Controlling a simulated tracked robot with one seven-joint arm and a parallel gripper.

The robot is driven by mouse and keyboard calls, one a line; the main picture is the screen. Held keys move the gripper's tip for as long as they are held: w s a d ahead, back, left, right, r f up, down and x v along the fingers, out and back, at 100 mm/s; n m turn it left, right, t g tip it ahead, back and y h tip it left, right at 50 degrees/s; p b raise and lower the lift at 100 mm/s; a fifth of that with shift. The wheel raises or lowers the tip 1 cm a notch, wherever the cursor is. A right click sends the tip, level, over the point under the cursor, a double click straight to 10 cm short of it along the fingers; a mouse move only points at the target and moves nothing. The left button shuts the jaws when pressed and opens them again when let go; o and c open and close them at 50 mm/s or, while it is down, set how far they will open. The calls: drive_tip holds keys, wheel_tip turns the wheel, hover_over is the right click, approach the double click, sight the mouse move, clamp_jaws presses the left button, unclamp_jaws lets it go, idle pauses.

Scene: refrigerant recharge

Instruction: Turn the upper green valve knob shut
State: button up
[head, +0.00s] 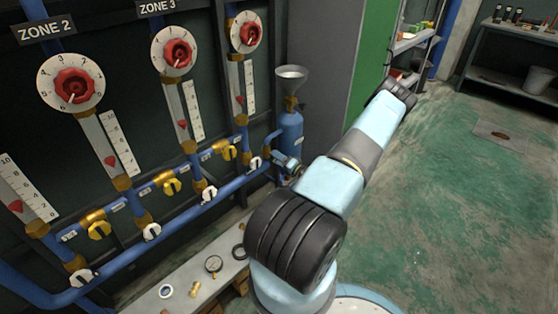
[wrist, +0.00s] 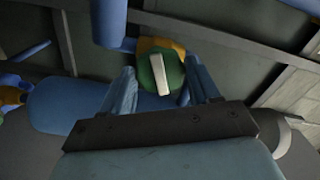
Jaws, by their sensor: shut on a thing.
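A round green valve knob (wrist: 146,76) with a white bar across its face shows in the wrist view. The bar stands nearly upright in that picture, tilted slightly. A brass fitting (wrist: 150,44) sits behind the knob. My gripper (wrist: 160,66) has one blue finger on each side of the knob and is shut on it. The exact contact points are hard to make out. In the head view no green knob shows, and I cannot make out my fingers there.
A blue cylinder (head: 290,135) with a funnel (head: 291,74) stands right of the gauge panel. Yellow and white valve handles line the blue pipes. A bench (head: 215,270) with small parts is below. The green floor (head: 440,215) at right is mostly clear.

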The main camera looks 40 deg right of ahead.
drive_tip(key=shift+d+m, duration=0.15)
drive_tip(key=shift+m, duration=0.15)
drive_tip(key=m, duration=0.2)
drive_tip(key=shift+m, duration=0.4)
drive_tip(key=o, duration=1)
drive_tip(key=shift+o, duration=0.2)
drive_tip(key=shift+s, duration=0.1)
drive_tip(key=s, duration=0.6)
drive_tip(key=shift+s+d, duration=0.15)
drive_tip(key=shift+s, duration=0.25)
